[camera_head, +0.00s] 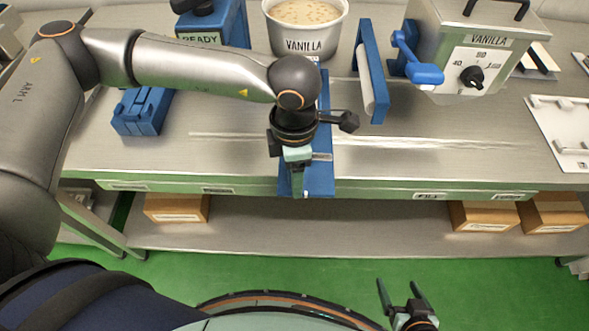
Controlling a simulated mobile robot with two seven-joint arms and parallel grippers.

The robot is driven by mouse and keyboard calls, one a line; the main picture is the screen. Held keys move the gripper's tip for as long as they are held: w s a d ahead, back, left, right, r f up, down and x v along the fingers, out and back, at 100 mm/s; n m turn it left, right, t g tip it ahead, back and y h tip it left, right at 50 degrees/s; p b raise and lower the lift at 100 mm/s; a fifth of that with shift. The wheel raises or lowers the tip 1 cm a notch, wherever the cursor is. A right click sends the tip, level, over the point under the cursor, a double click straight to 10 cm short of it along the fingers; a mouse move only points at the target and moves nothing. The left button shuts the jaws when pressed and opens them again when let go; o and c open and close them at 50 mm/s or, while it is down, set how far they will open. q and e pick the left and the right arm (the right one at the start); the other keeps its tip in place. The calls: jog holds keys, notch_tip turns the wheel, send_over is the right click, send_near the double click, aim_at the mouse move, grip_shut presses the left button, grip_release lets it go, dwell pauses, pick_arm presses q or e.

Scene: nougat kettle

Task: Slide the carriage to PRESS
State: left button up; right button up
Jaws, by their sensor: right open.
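A long blue slab (321,178), which looks like the carriage, lies across the pale groove (440,143) of the steel bench and reaches its front edge. My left arm comes in from the left, and my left gripper (298,170) points down over this slab. The gripper and wrist hide part of the slab. I cannot tell whether its fingers are shut on anything. My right gripper (399,287) is open and empty, low in front of the bench, well away from the slab. Small labels (430,195) sit on the bench's front edge; I cannot read PRESS on any of them.
A white VANILLA tub (305,30) stands behind the slab. A blue frame with a pale roller (372,75) stands right of it, and a VANILLA kettle box (470,60) farther right. A blue block (143,110) sits at left, a READY unit (212,25) behind. The groove's right side is clear.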

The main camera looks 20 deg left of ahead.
pick_arm(q)
grip_shut()
dwell(0.4)
dwell(0.9)
